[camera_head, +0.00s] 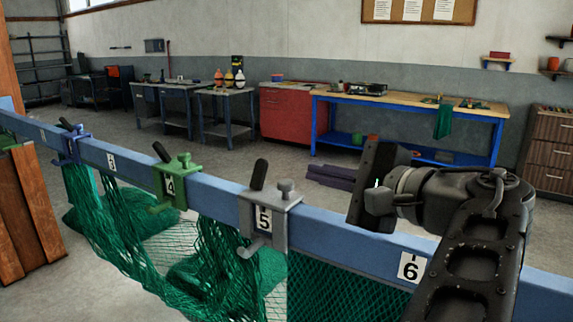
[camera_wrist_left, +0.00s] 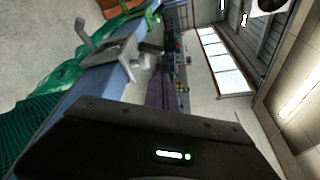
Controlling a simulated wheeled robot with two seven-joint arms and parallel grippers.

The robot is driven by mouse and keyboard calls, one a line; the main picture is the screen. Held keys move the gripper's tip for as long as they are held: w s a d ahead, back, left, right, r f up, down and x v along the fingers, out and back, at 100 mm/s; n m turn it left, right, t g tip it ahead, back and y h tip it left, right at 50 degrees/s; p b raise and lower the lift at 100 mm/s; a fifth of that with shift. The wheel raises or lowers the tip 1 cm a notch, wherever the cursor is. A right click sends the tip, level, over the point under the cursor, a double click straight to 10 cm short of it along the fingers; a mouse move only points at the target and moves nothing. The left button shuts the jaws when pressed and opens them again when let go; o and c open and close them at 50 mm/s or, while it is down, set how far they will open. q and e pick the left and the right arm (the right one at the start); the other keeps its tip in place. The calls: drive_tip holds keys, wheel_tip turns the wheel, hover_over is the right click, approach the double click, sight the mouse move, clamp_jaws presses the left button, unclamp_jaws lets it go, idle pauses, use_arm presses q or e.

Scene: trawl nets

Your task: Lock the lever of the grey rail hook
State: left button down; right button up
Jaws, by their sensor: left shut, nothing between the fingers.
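In the left wrist view the grey hook (camera_wrist_left: 108,56) shows sideways beyond the dark gripper body (camera_wrist_left: 150,140), with the dark lever (camera_wrist_left: 151,47) pointing right. My right gripper is not in view.
The blue rail (camera_head: 335,236) runs across the front, with green netting (camera_head: 225,265) hanging below. A green hook (camera_head: 178,184) and a blue hook (camera_head: 73,146) sit farther left. My arm covers part of the rail near plate 6. Workbenches stand far behind.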

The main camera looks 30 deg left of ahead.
sight(259, 174)
use_arm(q)
drive_tip(key=x, duration=1)
idle(0.3)
